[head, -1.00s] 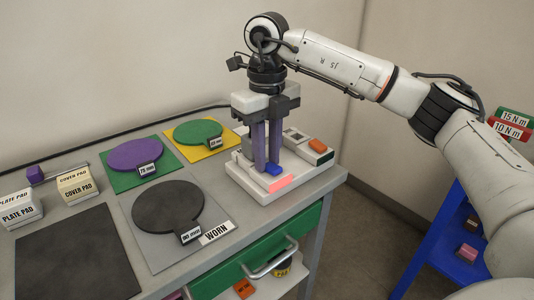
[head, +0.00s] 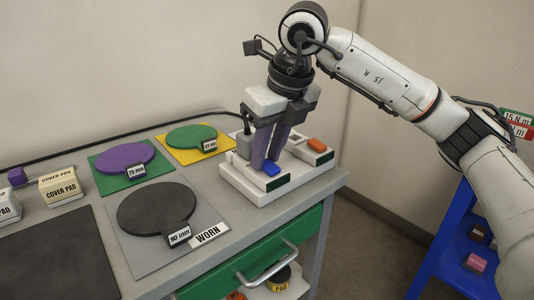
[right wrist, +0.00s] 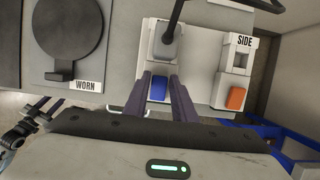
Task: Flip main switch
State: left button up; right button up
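A white control unit (head: 283,184) stands at the table's right end. It carries a blue switch block (head: 271,170), an orange block (head: 317,145) and a grey plug-like piece (head: 244,145) with a black cable. No label in view says which is the main switch.
Left of the unit lie a green disc (head: 191,136), a purple disc (head: 125,156) and a dark disc (head: 155,208) beside a WORN label (head: 209,235). A cover pad box (head: 60,187) stands farther left. A green drawer (head: 225,270) is below; a blue stand (head: 450,246) is at right.

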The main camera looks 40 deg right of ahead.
jog(key=shift+o, duration=1.3)
jog(key=shift+r, duration=0.2)
jog(key=p+v, duration=0.1)
jog(key=v, duration=0.9)
jog(key=shift+p, duration=0.35)
jog(key=shift+s+f, duration=0.1)
